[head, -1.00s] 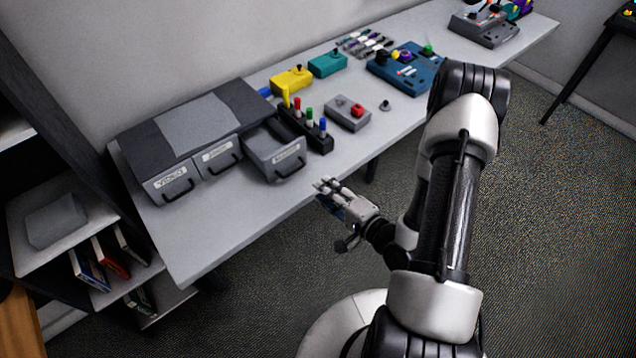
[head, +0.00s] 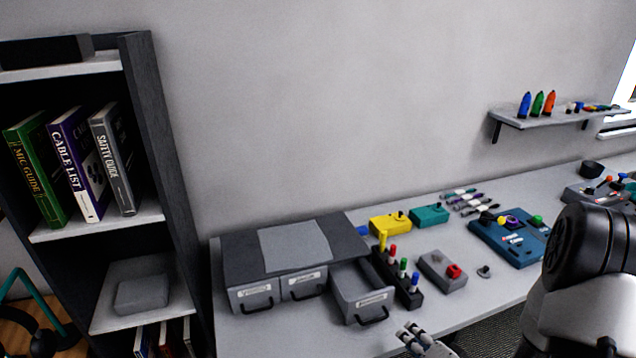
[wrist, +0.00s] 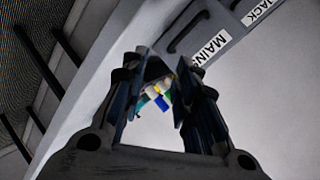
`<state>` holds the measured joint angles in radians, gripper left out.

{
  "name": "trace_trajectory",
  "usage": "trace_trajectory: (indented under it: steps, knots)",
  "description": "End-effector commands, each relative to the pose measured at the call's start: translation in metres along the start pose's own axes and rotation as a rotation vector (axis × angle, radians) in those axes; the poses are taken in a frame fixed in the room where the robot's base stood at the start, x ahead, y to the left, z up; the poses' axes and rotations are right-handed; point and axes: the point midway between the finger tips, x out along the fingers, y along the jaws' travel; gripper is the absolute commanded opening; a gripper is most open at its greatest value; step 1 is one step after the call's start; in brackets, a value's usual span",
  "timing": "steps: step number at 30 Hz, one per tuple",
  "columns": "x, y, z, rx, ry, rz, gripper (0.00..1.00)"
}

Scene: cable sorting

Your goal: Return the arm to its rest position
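My gripper (head: 412,332) shows at the bottom edge of the head view, just in front of the desk's front edge and near the pulled-out drawer (head: 362,296). In the wrist view its two dark fingers (wrist: 165,75) stand apart with a gap between them. Small white, yellow, green and blue pieces (wrist: 155,93) show in that gap; they look to lie beyond the fingers, and I cannot tell what they are. My upper arm crosses the right edge of the head view. Most of the forearm is out of frame.
The grey desk (head: 255,335) carries a drawer unit (head: 238,247), a marker rack (head: 405,283), a grey box with a red button (head: 440,268), yellow (head: 390,226) and teal (head: 430,215) boxes, and a blue console (head: 505,240). A bookshelf (head: 160,130) stands left. A wall shelf (head: 560,117) hangs right.

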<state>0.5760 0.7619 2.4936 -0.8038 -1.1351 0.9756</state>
Motion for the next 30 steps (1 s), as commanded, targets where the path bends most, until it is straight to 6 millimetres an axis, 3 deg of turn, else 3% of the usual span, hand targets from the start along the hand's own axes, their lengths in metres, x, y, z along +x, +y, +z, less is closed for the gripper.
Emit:
trace_trajectory:
  steps: [1, 7, 14, 20, 24, 30]
  knots:
    - [-0.003, -0.012, -0.013, -0.098, 0.004, 0.051, 0.28]
    - [-0.032, -0.042, -0.05, -0.396, -0.001, 0.293, 0.28]
    - [-0.097, -0.091, -0.063, -0.598, -0.045, 0.5, 0.28]
    - [-0.169, -0.132, -0.032, -0.692, -0.157, 0.585, 0.28]
    - [-0.219, -0.154, 0.007, -0.744, -0.274, 0.578, 0.28]
    - [-0.27, -0.168, 0.057, -0.804, -0.419, 0.524, 0.28]
